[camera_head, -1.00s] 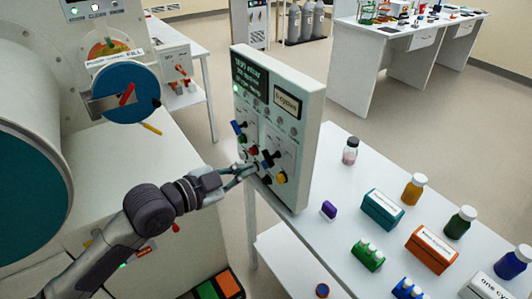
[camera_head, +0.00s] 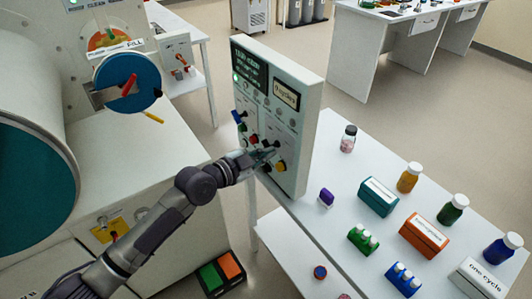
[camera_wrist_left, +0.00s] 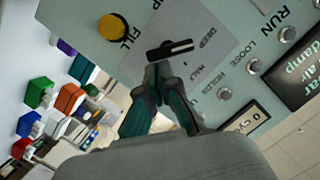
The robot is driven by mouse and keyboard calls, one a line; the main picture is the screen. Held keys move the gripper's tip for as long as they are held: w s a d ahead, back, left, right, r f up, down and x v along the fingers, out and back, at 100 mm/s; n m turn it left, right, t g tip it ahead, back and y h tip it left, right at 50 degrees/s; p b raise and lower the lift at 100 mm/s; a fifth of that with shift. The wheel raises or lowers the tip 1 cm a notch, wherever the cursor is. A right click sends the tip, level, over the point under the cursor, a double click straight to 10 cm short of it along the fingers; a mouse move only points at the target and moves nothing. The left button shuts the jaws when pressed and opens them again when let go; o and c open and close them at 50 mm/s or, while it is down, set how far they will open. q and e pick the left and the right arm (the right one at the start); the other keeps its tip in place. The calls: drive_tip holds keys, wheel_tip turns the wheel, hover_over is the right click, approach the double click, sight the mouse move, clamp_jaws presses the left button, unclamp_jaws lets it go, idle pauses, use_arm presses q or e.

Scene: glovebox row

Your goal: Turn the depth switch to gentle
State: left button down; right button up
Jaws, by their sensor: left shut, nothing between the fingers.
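The depth switch (camera_wrist_left: 170,50) is a black bar knob with a white line on the panel face in the left wrist view. Its line points towards the printed word DEEP; HALF is printed below that, and a further label is partly covered by a finger. My left gripper (camera_wrist_left: 158,68) is shut and empty, its fingertips right at the knob's lower edge; I cannot tell whether they touch. In the head view my left gripper (camera_head: 266,157) is at the lower part of the upright control panel (camera_head: 305,130) and hides part of the switches. My right gripper is not in view.
The white table (camera_head: 330,225) right of the panel carries bottles, boxes and vial racks. A large chamber with a blue disc (camera_head: 128,88) stands at the left. Small metal knobs (camera_wrist_left: 254,65) line the panel.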

use_arm(q)
drive_tip(key=shift+w+a+f+m+t+b, duration=0.1)
drive_tip(key=shift+f+m+t+b, duration=0.25)
drive_tip(key=shift+m+b, duration=0.7)
drive_tip(key=shift+a+f+m+t+b, duration=0.1)
drive_tip(key=shift+f+m+t+b, duration=0.3)
drive_tip(key=shift+m+b, duration=0.7)
drive_tip(key=shift+w+f+m+t+b, duration=0.1)
drive_tip(key=shift+f+m+t+b, duration=0.25)
drive_tip(key=shift+m+b, duration=0.7)
drive_tip(key=shift+r, duration=0.15)
